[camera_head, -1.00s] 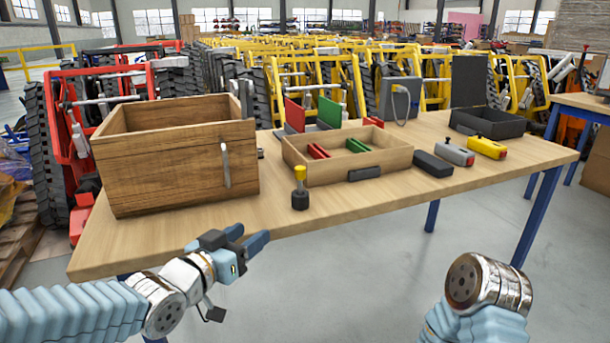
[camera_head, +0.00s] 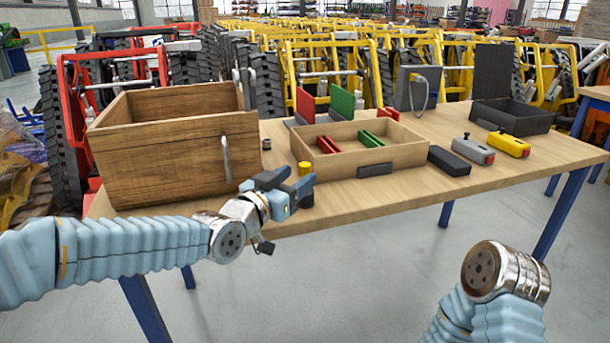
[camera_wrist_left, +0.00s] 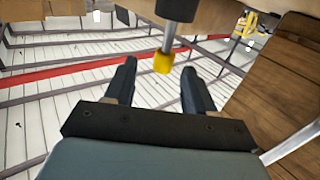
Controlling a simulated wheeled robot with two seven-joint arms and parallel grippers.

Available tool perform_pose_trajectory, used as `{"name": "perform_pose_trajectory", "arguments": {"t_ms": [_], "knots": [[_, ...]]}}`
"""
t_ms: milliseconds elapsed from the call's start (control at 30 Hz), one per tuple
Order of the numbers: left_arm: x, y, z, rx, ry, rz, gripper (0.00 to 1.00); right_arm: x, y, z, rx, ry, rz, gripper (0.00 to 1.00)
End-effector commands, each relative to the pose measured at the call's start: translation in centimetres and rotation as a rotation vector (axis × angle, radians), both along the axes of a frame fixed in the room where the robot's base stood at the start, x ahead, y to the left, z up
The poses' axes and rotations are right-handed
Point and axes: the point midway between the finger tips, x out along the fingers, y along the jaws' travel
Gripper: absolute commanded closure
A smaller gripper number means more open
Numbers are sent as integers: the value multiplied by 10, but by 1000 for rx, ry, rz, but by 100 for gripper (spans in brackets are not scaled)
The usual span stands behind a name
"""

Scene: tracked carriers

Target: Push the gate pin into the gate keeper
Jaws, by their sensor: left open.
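The yellow-capped pin (camera_head: 306,168) stands at the front edge of the table, with a dark base (camera_head: 306,197) below it; my left fingers partly hide it. In the left wrist view the yellow cap (camera_wrist_left: 163,62) and its grey rod hang from the dark base at the top. My left gripper (camera_head: 291,181) is open beside the pin; in the wrist view the cap appears between its two fingertips, and I see no grip on it. A small dark round part (camera_head: 266,144) sits by the wooden box's right side; I cannot tell whether it is the gate keeper. My right gripper is out of view.
The wooden box (camera_head: 170,160) with a metal handle (camera_head: 226,158) stands close to my left gripper. A divided tray (camera_head: 400,157), a black block (camera_head: 449,161), a grey box (camera_head: 474,149) and a yellow box (camera_head: 509,144) are to the right.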

Motion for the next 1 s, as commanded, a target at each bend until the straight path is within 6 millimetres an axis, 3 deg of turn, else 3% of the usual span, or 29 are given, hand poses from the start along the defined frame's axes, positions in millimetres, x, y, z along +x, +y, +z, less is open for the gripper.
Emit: {"name": "perform_pose_trajectory", "arguments": {"t_ms": [300,567,900,1000], "knots": [[40,-21,-1,-1,1,-1,46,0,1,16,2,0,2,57],[42,-22,-2,0,0,0,47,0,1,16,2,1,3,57],[41,-22,-2,0,0,0,99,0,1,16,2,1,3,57],[41,-22,-2,0,0,0,100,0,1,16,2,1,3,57]]}}
